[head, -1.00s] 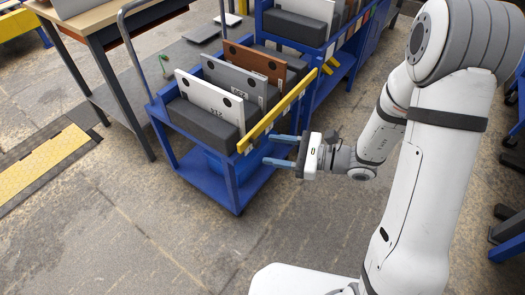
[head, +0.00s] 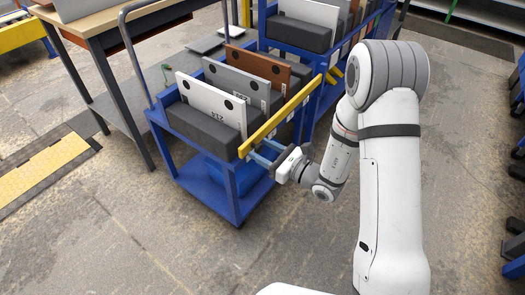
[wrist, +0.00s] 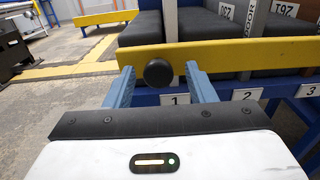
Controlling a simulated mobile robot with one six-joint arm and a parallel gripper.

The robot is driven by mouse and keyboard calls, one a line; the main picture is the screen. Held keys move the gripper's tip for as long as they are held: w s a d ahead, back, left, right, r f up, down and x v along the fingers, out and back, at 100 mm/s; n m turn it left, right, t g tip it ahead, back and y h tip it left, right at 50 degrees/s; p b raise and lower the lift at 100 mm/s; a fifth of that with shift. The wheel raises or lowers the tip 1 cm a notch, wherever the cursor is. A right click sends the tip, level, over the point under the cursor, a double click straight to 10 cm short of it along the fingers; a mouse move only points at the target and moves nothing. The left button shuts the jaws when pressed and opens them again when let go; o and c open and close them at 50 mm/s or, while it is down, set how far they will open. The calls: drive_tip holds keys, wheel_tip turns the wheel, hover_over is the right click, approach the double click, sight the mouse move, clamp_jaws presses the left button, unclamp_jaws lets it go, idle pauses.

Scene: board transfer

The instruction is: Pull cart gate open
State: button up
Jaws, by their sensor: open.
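The blue cart (head: 225,185) stands left of my arm with several boards in dark foam slots. Its gate is a yellow bar (head: 282,117) along the cart's near right side, in place across the board ends. In the wrist view the yellow gate (wrist: 230,53) runs across the picture, with a round black knob (wrist: 158,73) on it. My gripper (head: 264,152) is at the gate; in the wrist view its two blue fingers (wrist: 160,85) stand open on either side of the knob, with gaps to it. Whether the fingertips touch the bar, I cannot tell.
Number labels 1 (wrist: 174,99), 2 and 3 sit on the blue rail below the gate. A second blue cart with boards (head: 305,30) stands behind. A wooden-topped table (head: 110,18) is at the back left. The floor in front is clear.

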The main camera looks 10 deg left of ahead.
drive_tip(key=shift+a, duration=0.1)
drive_tip(key=shift+c, duration=0.5)
clamp_jaws()
